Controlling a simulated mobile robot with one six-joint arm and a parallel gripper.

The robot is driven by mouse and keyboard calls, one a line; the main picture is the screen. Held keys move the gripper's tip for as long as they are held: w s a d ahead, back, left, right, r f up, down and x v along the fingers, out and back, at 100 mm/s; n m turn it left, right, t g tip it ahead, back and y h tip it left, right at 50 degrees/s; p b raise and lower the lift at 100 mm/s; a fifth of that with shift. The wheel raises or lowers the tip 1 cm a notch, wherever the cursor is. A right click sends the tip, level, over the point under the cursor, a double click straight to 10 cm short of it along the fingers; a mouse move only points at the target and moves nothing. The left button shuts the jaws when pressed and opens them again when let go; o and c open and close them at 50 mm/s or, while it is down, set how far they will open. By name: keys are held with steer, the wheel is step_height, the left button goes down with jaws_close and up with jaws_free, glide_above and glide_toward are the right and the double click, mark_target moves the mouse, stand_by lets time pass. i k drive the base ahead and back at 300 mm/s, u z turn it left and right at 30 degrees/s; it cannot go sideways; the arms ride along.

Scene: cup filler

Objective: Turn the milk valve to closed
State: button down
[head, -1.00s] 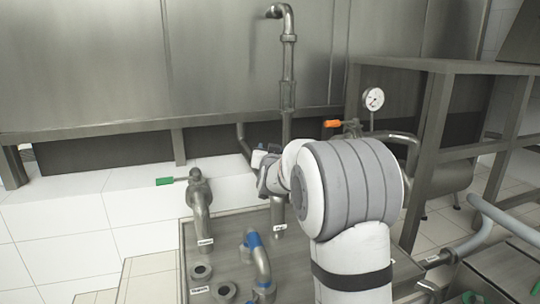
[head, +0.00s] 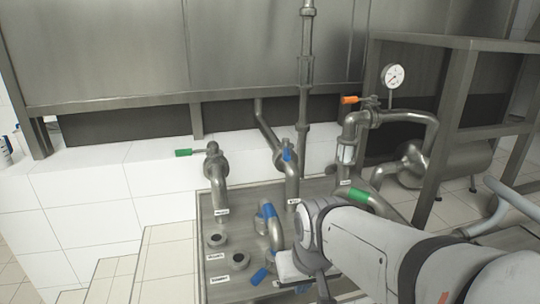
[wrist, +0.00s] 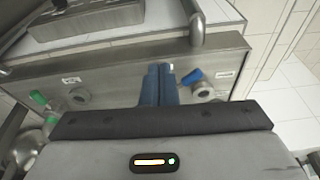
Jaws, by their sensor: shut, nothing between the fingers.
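Three valves stand behind the metal deck: one with a green handle (head: 183,152) pointing left, one with a blue handle (head: 287,153) roughly in line with its pipe, and one with an orange handle (head: 350,100) pointing left. The labels are too small to read, so I cannot tell which is the milk valve. In the wrist view my gripper (wrist: 160,70) is shut and empty, its blue fingers side by side.
White steps (head: 165,255) are at left.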

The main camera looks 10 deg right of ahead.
mark_target(286, 153)
steer(key=z, duration=0.15)
steer(key=k, duration=0.45)
steer(key=u, duration=1.95)
steer(key=k, duration=0.75)
steer(key=z, duration=1.65)
steer(key=i, duration=1)
steer(key=z, duration=0.05)
